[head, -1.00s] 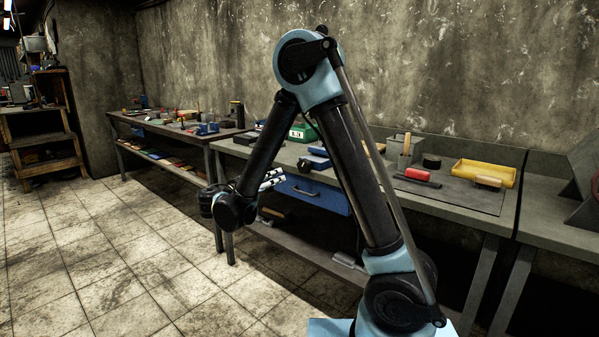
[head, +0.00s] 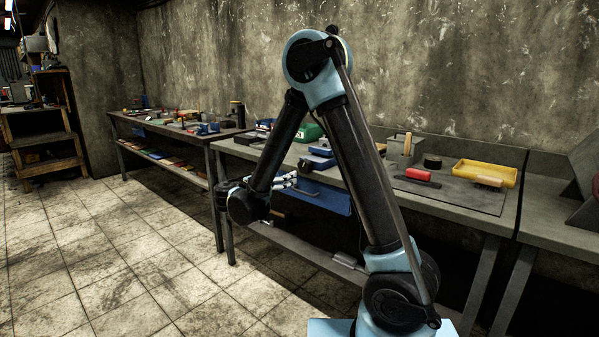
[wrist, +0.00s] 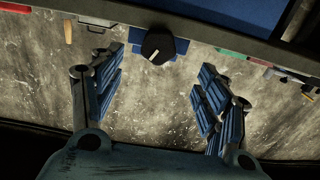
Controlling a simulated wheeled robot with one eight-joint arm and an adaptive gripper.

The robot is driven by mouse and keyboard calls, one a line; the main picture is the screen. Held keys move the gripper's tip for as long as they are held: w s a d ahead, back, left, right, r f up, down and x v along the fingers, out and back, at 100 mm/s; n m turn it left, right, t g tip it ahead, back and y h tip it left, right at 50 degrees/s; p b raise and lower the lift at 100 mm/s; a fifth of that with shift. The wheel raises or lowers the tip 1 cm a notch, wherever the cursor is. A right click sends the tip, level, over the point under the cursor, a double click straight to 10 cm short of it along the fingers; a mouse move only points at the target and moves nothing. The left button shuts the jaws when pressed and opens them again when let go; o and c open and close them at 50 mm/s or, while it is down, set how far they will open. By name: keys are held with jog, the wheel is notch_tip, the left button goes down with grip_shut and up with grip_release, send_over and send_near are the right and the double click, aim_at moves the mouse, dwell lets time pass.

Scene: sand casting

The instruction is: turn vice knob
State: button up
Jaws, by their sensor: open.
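The vice knob (wrist: 158,45) shows in the wrist view as a dark round knob with a light mark, near the top middle. My gripper (wrist: 161,66) is open, with its blue-padded fingers spread to the left and right of the knob. The fingers appear apart from the knob, and nothing is held. In the head view, my gripper (head: 285,181) is at the bench's front edge, below a blue vice-like block (head: 318,158). The knob cannot be made out in the head view.
The bench (head: 455,218) carries a yellow tray (head: 478,170), a red-handled tool (head: 417,174) and a dark round pot (head: 432,161). A blue drawer (head: 325,200) hangs below the bench top. Tiled floor (head: 110,265) is clear on the left.

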aim_at(302, 168)
jog(key=x, duration=1.1)
jog(key=c, duration=1.1)
